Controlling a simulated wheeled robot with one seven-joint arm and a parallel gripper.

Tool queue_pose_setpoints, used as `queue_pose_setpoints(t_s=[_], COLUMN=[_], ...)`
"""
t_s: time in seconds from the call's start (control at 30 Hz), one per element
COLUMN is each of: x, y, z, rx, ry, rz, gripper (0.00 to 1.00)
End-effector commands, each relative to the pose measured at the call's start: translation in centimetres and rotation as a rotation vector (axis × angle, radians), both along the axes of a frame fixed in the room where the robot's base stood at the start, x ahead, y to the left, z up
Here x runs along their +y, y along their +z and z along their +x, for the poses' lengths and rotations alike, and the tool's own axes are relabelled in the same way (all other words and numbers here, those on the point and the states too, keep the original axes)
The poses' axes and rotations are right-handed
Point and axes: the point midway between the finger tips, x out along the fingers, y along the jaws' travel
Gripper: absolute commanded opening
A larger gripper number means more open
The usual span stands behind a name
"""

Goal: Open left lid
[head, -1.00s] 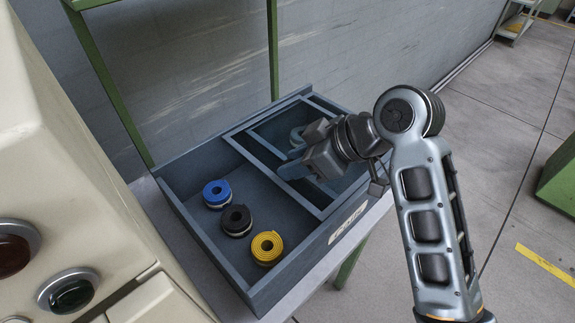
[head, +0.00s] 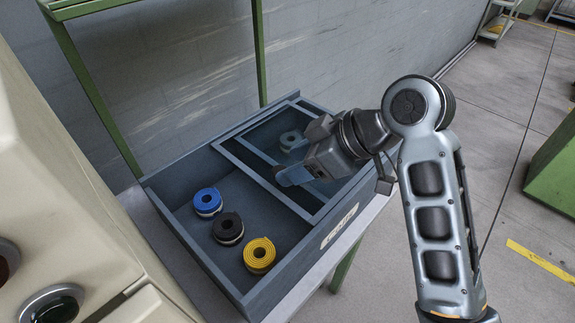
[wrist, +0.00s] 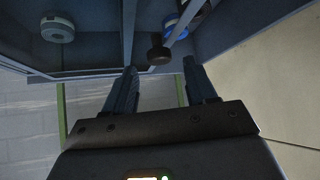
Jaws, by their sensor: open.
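A blue-grey box (head: 240,285) stands in the head view. Its left compartment (head: 190,220) is uncovered and holds rolls. A framed, see-through panel, seemingly a lid (head: 262,182), lies over the right part, with a grey roll (head: 291,140) visible beneath it. I cannot tell whether this is the left lid. My gripper (head: 285,177) is open and empty, just above this frame. In the wrist view, a dark round knob (wrist: 159,54) shows between and just beyond the open fingertips (wrist: 160,69). No contact with it is visible.
The left compartment holds a blue roll (head: 207,202), a black roll (head: 228,228) and a yellow roll (head: 260,255). A beige machine (head: 70,170) stands close at left. A green frame (head: 90,85) and grey wall are behind.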

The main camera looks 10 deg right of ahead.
Motion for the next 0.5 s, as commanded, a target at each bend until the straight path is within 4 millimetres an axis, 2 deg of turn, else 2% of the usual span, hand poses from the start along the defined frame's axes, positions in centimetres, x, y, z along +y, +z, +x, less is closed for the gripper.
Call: queue_pose_setpoints(t_s=[0.23, 0.5], x=[-2.2, -2.9], y=[2.7, 3.4], z=[-1.4, -1.8], rx=[-0.003, -0.001], ry=[-0.001, -0.001], rz=[0.000, 0.000], gripper=[0.56, 0.56])
